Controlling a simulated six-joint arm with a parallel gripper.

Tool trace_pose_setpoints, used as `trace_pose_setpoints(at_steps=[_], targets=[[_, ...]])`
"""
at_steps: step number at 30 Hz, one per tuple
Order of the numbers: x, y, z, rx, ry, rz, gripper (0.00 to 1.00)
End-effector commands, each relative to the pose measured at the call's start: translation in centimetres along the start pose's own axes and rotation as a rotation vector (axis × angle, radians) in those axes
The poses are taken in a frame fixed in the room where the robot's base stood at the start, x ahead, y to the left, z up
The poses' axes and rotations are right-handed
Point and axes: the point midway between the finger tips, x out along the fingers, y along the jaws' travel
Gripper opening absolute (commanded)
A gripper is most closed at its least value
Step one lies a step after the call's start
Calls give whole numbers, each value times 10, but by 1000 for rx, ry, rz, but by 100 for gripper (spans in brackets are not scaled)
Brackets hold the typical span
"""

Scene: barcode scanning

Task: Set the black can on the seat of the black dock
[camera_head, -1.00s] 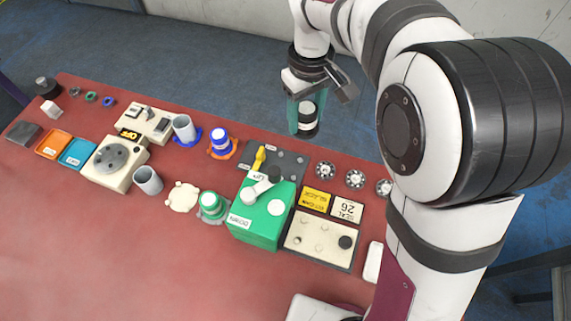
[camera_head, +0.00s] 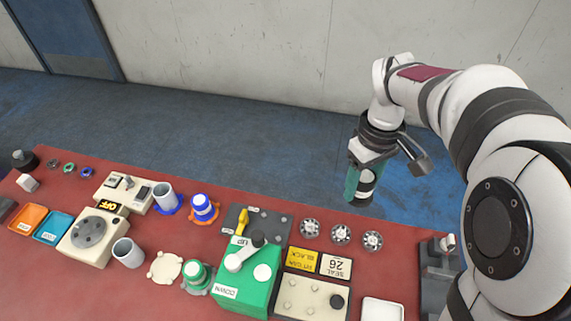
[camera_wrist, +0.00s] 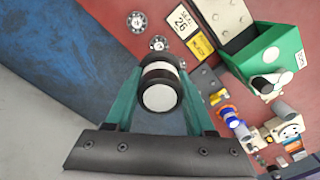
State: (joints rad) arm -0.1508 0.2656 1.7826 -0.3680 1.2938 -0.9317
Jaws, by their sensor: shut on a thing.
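The black can (camera_head: 366,187), dark with a white band, is held in my gripper (camera_head: 360,193). The teal fingers close on its sides, and it hangs beyond the table's far edge, clear of the table. In the wrist view the can (camera_wrist: 161,88) shows its pale round end between the fingertips (camera_wrist: 159,80). A dark round base with a dark upright piece (camera_head: 24,160) stands at the far left of the table. I cannot tell whether it is the black dock or whether its seat is free.
Three round dials (camera_head: 341,235) lie near the far edge below the gripper. A green box with a lever (camera_head: 246,292) stands mid-table. A dark grey fixture (camera_head: 437,272) stands at right.

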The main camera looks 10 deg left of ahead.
Motion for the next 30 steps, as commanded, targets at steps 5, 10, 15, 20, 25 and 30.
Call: trace_pose_setpoints(at_steps=[5,10,15,20,25,30], targets=[[38,-20,-20,-355,-1,-3,0],[71,-42,-35,-674,4,-3,0],[93,-60,-46,-847,7,-2,0],[121,-97,-75,-859,7,-3,0],[148,-132,-104,-855,7,-1,0],[165,-145,-115,-850,8,-1,0]])
